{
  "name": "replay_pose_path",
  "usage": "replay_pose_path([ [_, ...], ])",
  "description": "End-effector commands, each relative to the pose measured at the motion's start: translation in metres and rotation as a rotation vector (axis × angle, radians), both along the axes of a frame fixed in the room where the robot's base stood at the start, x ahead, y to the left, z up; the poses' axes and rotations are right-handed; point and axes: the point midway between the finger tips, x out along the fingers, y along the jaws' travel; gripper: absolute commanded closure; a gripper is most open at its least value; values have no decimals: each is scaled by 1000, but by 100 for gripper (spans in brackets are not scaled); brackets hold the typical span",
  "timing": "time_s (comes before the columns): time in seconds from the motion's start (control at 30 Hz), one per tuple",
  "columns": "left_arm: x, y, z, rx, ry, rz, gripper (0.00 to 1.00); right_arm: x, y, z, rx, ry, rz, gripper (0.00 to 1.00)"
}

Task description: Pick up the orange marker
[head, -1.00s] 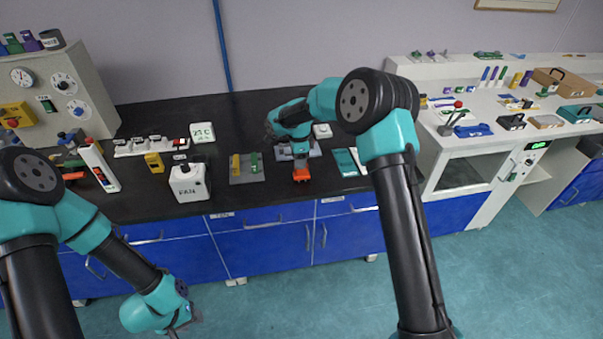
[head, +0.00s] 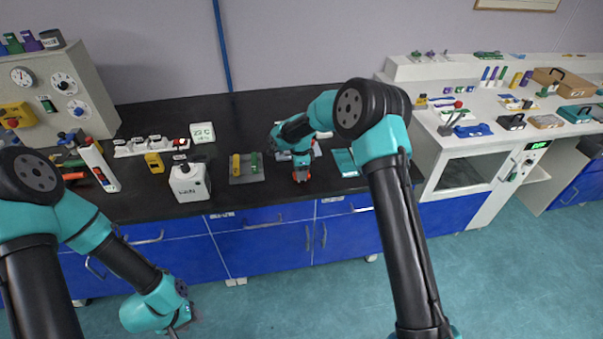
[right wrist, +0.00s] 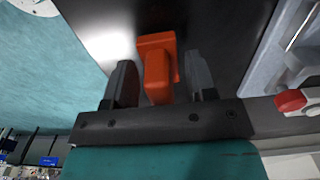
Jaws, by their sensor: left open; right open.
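The orange marker (right wrist: 157,72) is a blocky orange piece in the right wrist view. It stands on the black bench top (right wrist: 228,25), between the two dark fingers of my right gripper (right wrist: 160,82). The fingers are open, with a gap on each side of the marker. In the head view my right gripper (head: 301,175) is low over the front of the bench and hides most of the marker. My left gripper (head: 182,322) hangs at lower left in front of the bench, away from the marker; it is open and empty.
A grey tray with yellow and green pieces (head: 246,178) and a white FAN bottle (head: 188,184) stand left of my right gripper. A teal and white pad (head: 345,162) lies to its right. The bench's front edge is close by.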

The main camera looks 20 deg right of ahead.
Motion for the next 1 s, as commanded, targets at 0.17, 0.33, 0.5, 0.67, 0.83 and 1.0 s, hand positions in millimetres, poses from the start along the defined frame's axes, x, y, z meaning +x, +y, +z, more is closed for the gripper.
replay_pose_path([
  [0.17, 0, 0, 0, 0, 0, 0, 57, 0, 0, 0, 0, 0, 0, 49],
  [0.33, 0, 0, 0, 0, 0, 0, 57, 0, 0, 0, 0, 0, 0, 50],
  [0.5, 0, 0, 0, 0, 0, 0, 57, 0, 0, 0, 0, 0, 0, 66],
  [0.67, 0, 0, 0, 0, 0, 0, 57, 0, 0, 0, 0, 0, 0, 82],
  [0.83, 0, 0, 0, 0, 0, 0, 57, 0, 0, 0, 0, 0, 0, 98],
  [1.0, 0, 0, 0, 0, 0, 0, 57, 0, 0, 1, 0, 0, 0, 100],
])
